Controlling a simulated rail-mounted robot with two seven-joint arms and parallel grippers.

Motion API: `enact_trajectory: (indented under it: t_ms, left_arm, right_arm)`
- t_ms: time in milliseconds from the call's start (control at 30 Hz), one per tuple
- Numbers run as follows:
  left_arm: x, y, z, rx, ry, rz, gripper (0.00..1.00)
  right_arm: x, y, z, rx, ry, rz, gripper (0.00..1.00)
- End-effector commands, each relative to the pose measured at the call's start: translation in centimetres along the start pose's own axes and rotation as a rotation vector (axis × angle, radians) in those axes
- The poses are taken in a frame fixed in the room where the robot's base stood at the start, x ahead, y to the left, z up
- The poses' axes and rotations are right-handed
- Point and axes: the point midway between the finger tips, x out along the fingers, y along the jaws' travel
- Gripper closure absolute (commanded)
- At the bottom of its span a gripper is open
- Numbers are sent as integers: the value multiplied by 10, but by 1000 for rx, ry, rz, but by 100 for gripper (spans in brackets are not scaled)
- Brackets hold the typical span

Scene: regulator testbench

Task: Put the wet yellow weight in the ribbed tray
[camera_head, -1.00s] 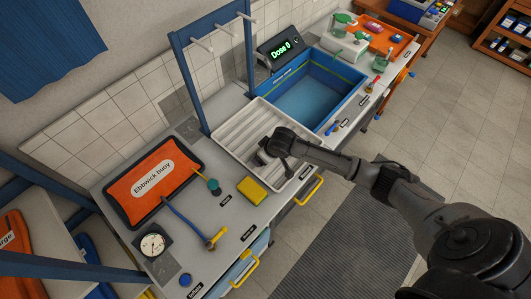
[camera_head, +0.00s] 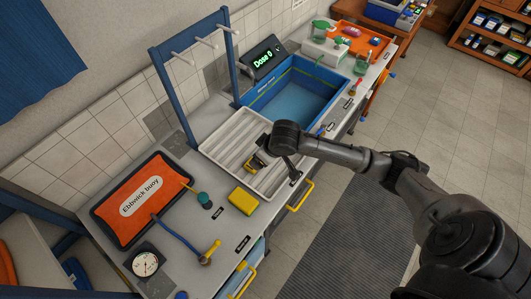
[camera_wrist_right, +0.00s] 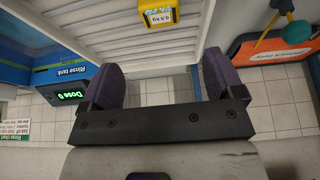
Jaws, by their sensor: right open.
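The yellow weight (camera_head: 257,165), labelled 0.5 kg in the right wrist view (camera_wrist_right: 160,18), rests in the white ribbed tray (camera_head: 222,140). In the head view my right arm partly covers the tray. My right gripper (camera_wrist_right: 159,68) is open and empty. In the wrist view its two dark fingertips lie apart, with the weight ahead of the gap between them and clear of both. Whether the weight is wet cannot be told. My left gripper is not in view.
A blue rinse tank (camera_head: 302,92) stands beyond the tray, below a Dose 0 display (camera_head: 263,60). A blue peg rack (camera_head: 167,85) rises behind the tray. A yellow-green sponge (camera_head: 244,201), an orange Ebbwick buoy (camera_head: 142,200) and a gauge (camera_head: 145,263) lie on the near bench.

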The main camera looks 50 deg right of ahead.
Motion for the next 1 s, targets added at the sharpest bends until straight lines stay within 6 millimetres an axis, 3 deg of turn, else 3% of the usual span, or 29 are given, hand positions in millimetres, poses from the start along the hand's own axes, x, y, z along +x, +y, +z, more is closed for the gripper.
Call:
enact_trajectory:
  t_ms: [233,367,533,700,900,1000]
  left_arm:
    - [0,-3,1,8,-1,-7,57]
    - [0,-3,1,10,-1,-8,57]
    - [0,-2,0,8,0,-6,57]
    - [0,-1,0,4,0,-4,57]
    - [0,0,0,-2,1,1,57]
    - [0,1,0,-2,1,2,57]
  right_arm:
    - [-8,-2,2,-2,-1,-2,13]
    - [-1,-22,20,-31,-7,-25,13]
    - [8,-79,82,-96,-14,-77,13]
    - [-4,-119,147,-113,-24,-87,13]
    - [-27,-135,205,-85,-65,-44,13]
    - [-37,-136,224,-72,-87,-20,13]
